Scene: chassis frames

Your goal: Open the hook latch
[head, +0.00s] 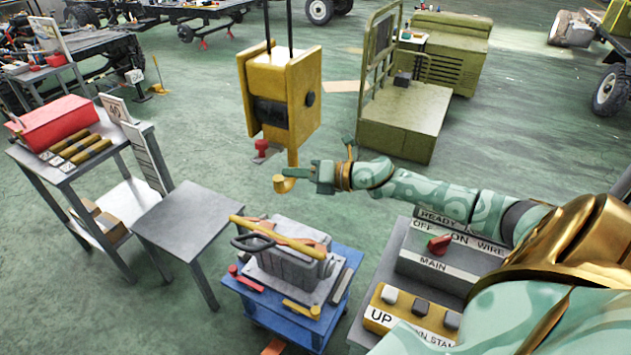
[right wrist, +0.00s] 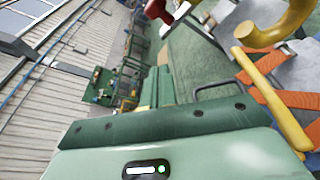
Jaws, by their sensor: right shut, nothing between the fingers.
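A yellow hoist block (head: 282,92) hangs from two dark cables in the head view. Its yellow hook (head: 286,184) hangs below it. The curved hook also shows at the upper right of the right wrist view (right wrist: 292,32). A small red piece (head: 262,148) sits under the block, left of the hook's shank; I cannot tell whether it is the latch. My right gripper (head: 318,174) is just right of the hook, its green fingers shut with nothing between them. I cannot tell whether it touches the hook. My left gripper is not in view.
A blue cart (head: 275,305) with a grey machine and a yellow bar stands below the hook. A grey table (head: 190,215) and a shelf with a red toolbox (head: 55,122) stand left. A control panel (head: 445,250) lies under my right arm.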

